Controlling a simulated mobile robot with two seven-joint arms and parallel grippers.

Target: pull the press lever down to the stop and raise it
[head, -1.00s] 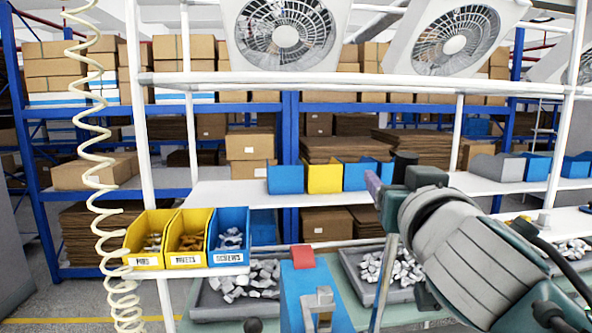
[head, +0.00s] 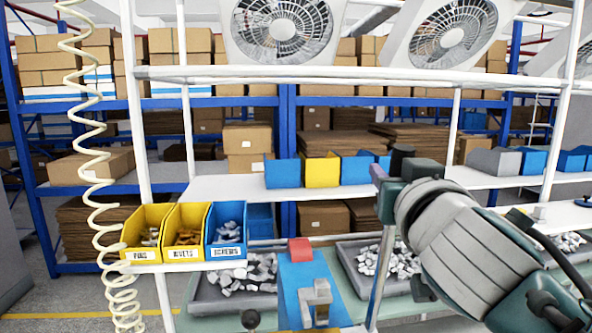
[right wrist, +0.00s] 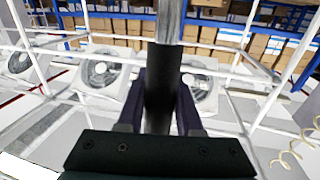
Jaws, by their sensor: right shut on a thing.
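The press (head: 310,280) is a blue body with a red block on top and a grey metal part at its front, low in the middle of the head view. Its lever (head: 382,275) is a silver rod, close to upright, rising just right of the press to a black grip (head: 402,155). My right gripper (head: 382,174) is shut on the black grip at the top. In the right wrist view the black grip (right wrist: 163,85) sits between the two dark purple fingers. The silver rod runs beyond it. My left gripper is not in view.
Grey trays of metal parts (head: 205,297) (head: 348,262) lie on either side of the press. Yellow and blue labelled bins (head: 184,254) stand at left. A coiled cream hose (head: 92,190) hangs at far left. White rack posts (head: 560,130) stand near my right arm.

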